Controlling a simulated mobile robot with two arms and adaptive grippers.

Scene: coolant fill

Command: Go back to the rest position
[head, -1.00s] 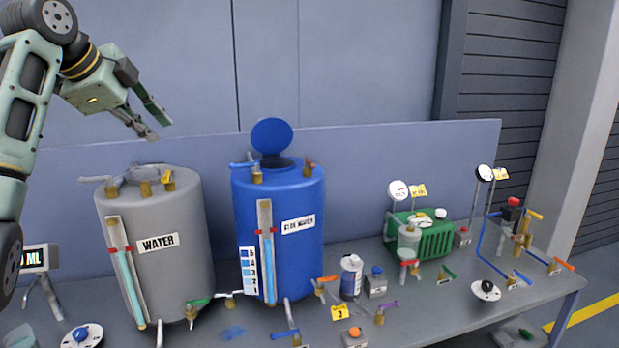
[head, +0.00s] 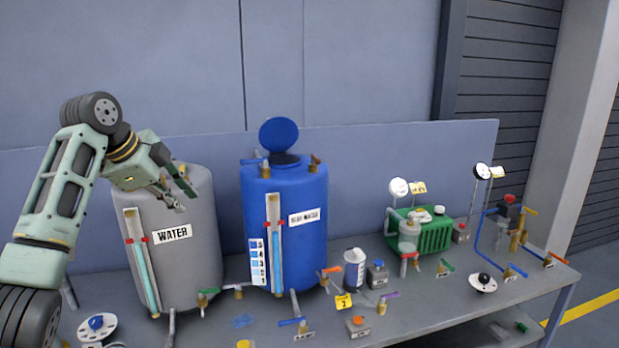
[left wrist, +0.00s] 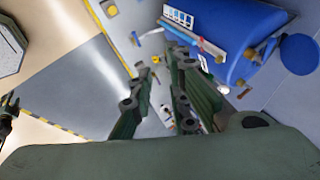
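My left gripper (head: 180,196) is in the head view, in front of the upper part of the grey WATER tank (head: 188,265). Its two fingers are apart with nothing visible between them. In the left wrist view the two dark green fingers (left wrist: 160,100) also stand apart, with the blue tank (left wrist: 235,35) beyond them. The gripper hides part of the grey tank's top. My right gripper is not seen in the head view.
The blue tank (head: 310,240) stands right of the grey one with its round lid (head: 279,135) raised. Valves, a white bottle (head: 354,272) and a green radiator-like unit (head: 432,236) stand on the grey table (head: 430,315). The wall above is clear.

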